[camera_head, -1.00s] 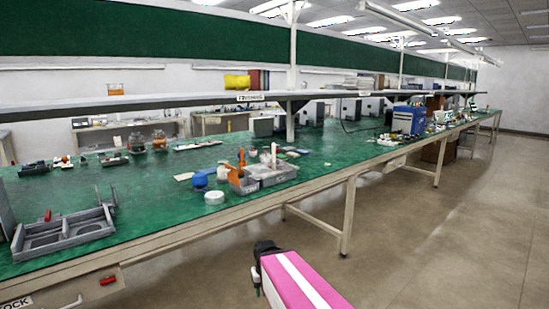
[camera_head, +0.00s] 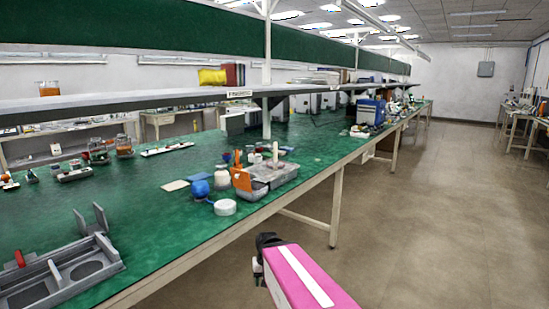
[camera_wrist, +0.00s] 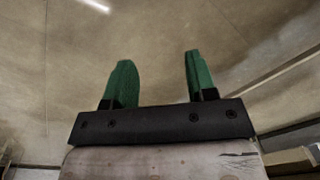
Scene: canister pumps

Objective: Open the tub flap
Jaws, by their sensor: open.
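My gripper (camera_wrist: 160,80) shows in the wrist view with two green fingers apart and nothing between them. In the head view my pink and white arm is at the bottom, over the floor and off the bench edge; the gripper's fingers cannot be made out there. A grey tray-like fixture (camera_head: 62,275) with a round recess and an upright grey plate lies on the bench at the lower left. A grey open tub (camera_head: 270,175) with small items stands near the bench's front edge. I cannot tell which part is the tub flap or whether it is shut.
A white roll (camera_head: 224,207), a blue round thing (camera_head: 200,189) and an orange block (camera_head: 241,180) stand beside the grey tub. A long shelf (camera_head: 120,106) runs above the green bench (camera_head: 150,225). Open floor (camera_head: 440,220) lies to the right.

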